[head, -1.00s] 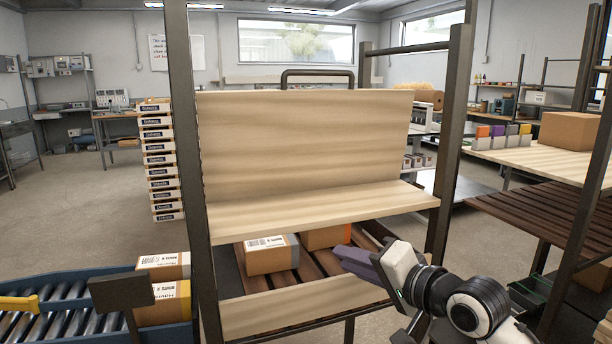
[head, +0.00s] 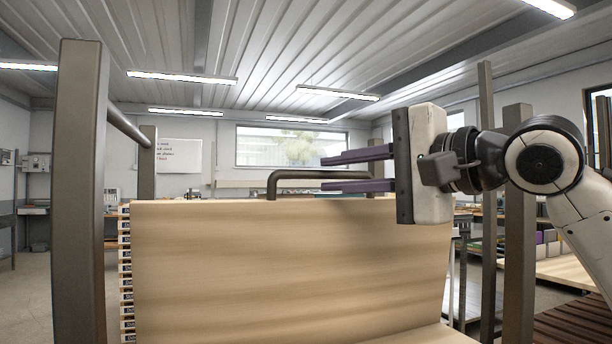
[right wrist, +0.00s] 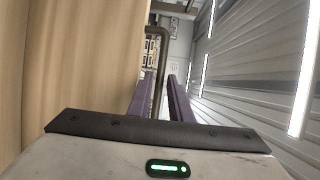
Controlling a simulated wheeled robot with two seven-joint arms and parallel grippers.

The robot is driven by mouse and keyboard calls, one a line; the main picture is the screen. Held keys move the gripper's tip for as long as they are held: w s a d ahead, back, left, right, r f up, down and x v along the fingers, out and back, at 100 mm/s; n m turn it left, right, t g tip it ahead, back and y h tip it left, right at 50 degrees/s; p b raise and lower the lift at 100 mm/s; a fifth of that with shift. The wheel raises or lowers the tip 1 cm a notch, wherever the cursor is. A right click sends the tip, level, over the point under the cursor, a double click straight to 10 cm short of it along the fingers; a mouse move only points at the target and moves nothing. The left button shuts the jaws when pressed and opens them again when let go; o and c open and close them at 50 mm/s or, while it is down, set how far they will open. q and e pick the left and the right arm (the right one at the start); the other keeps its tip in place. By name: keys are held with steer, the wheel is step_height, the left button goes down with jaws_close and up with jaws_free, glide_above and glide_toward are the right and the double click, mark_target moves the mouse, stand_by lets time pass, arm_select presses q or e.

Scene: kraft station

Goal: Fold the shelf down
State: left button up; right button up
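The shelf is a pale wooden board (head: 270,265) standing upright in a dark metal frame. It also shows along the left of the right wrist view (right wrist: 85,60). A dark bar handle (head: 290,174) rises above its top edge. My right gripper (head: 323,174) is at the top right of the board, pointing left. Its two purple fingers are apart, one above and one below the handle's top bar in the head view. In the right wrist view, the handle (right wrist: 157,45) runs into the gap between the fingers. Contact cannot be told. My left gripper is not in view.
A thick frame post (head: 80,190) stands at the left and another (head: 518,240) at the right, behind my arm. A lower wooden surface (head: 425,335) shows at the bottom. Stacked labelled boxes (head: 126,270) are beyond the left edge.

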mark_target(306, 177)
steer(key=p+x, duration=0.1)
steer(key=x, duration=0.6)
steer(key=shift+w, duration=0.15)
jaws_close()
